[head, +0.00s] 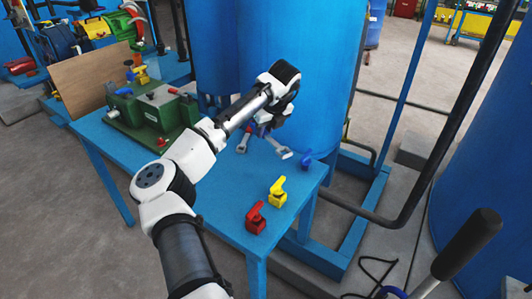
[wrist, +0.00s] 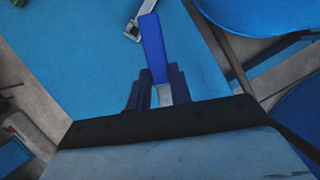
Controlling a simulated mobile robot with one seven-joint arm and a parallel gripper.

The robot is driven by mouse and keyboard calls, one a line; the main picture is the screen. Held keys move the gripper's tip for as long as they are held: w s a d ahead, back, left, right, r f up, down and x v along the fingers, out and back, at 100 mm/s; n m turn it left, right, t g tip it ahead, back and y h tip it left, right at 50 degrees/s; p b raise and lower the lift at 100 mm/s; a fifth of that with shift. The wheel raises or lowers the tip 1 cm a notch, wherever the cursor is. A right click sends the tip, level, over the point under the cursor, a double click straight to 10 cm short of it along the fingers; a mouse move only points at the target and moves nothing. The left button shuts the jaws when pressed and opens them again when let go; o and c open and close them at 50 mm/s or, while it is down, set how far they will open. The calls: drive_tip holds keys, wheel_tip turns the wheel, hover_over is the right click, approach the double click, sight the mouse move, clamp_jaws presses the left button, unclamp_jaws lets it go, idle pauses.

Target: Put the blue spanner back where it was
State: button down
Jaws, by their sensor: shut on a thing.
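My gripper (head: 265,127) is low over the right part of the blue table (head: 222,178). In the wrist view its dark fingers (wrist: 157,90) are shut on the blue spanner (wrist: 153,45). The blue handle points away from the gripper, and a short metal part shows between the fingers. A grey metal spanner end (wrist: 133,28) shows beyond the handle; I cannot tell whether it is a separate tool. In the head view two grey spanner ends show by the gripper, one to the left (head: 243,141) and one to the right (head: 279,149).
Blue (head: 307,161), yellow (head: 277,190) and red (head: 256,217) valve-like pieces stand along the table's right side. A green machine (head: 150,112) and a brown board (head: 93,80) occupy the left. A large blue tank (head: 310,70) stands close behind. The table's front middle is clear.

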sight(271, 139)
wheel_tip(271, 139, down, 9)
drive_tip(key=shift+r, duration=0.1)
idle(0.3)
drive_tip(key=c, duration=1.3)
unclamp_jaws()
drive_tip(key=shift+o, duration=0.2)
drive_tip(key=v, duration=1.2)
